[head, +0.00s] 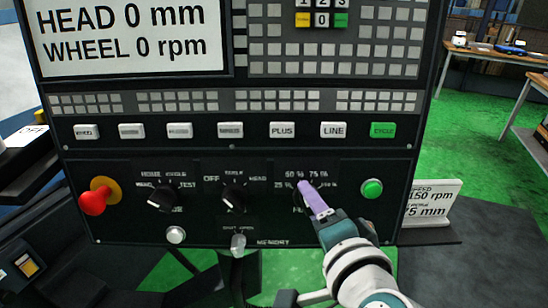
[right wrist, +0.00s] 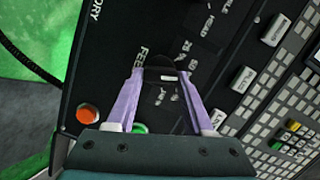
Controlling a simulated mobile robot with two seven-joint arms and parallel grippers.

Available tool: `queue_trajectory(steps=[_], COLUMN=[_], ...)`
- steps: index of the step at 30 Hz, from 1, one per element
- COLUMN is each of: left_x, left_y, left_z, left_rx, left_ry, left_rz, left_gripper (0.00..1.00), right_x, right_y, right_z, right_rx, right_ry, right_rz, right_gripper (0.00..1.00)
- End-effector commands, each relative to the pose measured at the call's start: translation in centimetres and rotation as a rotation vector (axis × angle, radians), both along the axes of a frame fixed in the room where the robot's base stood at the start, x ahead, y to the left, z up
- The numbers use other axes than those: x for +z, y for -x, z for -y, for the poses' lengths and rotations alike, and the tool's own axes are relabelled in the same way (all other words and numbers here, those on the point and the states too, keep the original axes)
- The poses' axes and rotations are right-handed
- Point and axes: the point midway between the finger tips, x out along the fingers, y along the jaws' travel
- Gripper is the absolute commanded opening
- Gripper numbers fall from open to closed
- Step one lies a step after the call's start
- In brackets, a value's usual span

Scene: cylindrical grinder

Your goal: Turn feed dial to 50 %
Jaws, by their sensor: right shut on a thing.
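The feed dial is on the lower right of the black control panel (head: 190,185). It is mostly hidden behind my right gripper (head: 308,192) in the head view. Percent labels (head: 306,174) show around it, with 50 % at upper left and 75 % at upper right. In the right wrist view the black dial (right wrist: 164,66) sits between the two purple fingertips of my right gripper (right wrist: 162,73), which is shut on it, beside the FEED lettering. I cannot tell for sure which mark the dial points at. My left gripper is not in view.
A red emergency knob (head: 95,198), two other black dials (head: 160,197) (head: 233,198) and a green button (head: 371,188) share the panel. A row of labelled keys (head: 230,130) runs above. A white sign (head: 432,203) stands right of the panel.

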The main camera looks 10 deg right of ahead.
Motion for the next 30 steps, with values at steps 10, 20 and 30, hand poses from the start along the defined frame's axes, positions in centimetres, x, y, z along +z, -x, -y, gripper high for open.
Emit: queue_trajectory(steps=[10,20,30], left_x=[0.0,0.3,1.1], left_y=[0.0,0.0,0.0], left_z=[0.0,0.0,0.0], left_rx=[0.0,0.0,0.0], left_ry=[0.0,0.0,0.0], left_rz=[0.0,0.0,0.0], left_gripper=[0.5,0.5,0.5], right_x=[0.0,0.2,1.5], right_y=[0.0,0.8,6.5], right_z=[0.0,0.0,0.0], right_rx=[0.0,0.0,-0.001], right_ry=[-0.001,-0.001,-0.002], right_rz=[0.0,-0.002,-0.002], right_gripper=[0.81,0.81,0.81])
